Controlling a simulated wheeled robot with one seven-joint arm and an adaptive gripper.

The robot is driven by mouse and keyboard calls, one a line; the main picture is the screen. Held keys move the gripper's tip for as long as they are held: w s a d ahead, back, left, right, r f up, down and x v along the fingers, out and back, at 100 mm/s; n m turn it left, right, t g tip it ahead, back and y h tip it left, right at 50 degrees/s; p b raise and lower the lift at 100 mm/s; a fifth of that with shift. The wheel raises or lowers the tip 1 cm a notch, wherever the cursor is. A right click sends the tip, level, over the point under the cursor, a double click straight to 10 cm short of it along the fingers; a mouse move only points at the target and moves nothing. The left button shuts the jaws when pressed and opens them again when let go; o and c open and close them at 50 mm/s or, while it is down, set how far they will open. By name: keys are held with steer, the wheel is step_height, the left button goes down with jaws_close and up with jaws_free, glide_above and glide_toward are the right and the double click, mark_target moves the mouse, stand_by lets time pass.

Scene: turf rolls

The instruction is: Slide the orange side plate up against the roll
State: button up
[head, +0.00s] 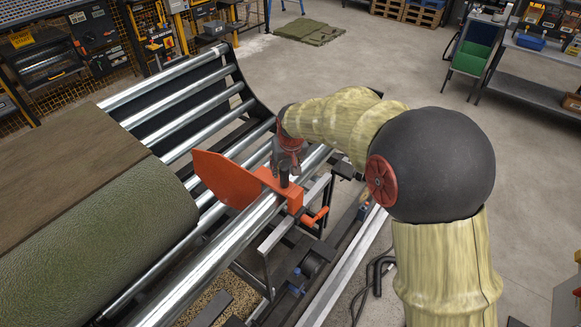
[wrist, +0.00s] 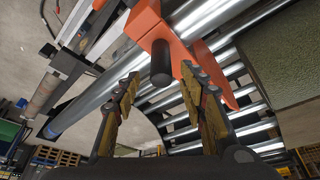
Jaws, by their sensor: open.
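The orange side plate (head: 226,180) stands upright on a clamp block (head: 283,192) that sits on the front rail of the roller frame. The green turf roll (head: 120,220) lies on the rollers to the left, and a gap shows between its end and the plate. My gripper (head: 285,178) is above the block, at its dark upright peg. In the wrist view my gripper (wrist: 158,84) is open, with the black peg (wrist: 161,64) between and just beyond the fingertips. I cannot tell whether the fingers touch it. The plate shows behind the right finger (wrist: 215,78).
Metal rollers (head: 195,105) fill the frame behind the plate. An orange crank handle (head: 316,216) sticks out at the block's right. A shelf trolley with a green bin (head: 472,57) stands at the back right. The concrete floor behind is mostly clear, with folded turf (head: 309,32) on it.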

steer(key=x, duration=0.7)
steer(key=shift+w+a+f+p, duration=0.15)
steer(key=shift+w+f+p, duration=0.1)
steer(key=shift+p, duration=0.05)
steer(key=shift+c, duration=1.3)
steer(key=c, duration=0.8)
steer(key=shift+s+a, duration=0.1)
jaws_close()
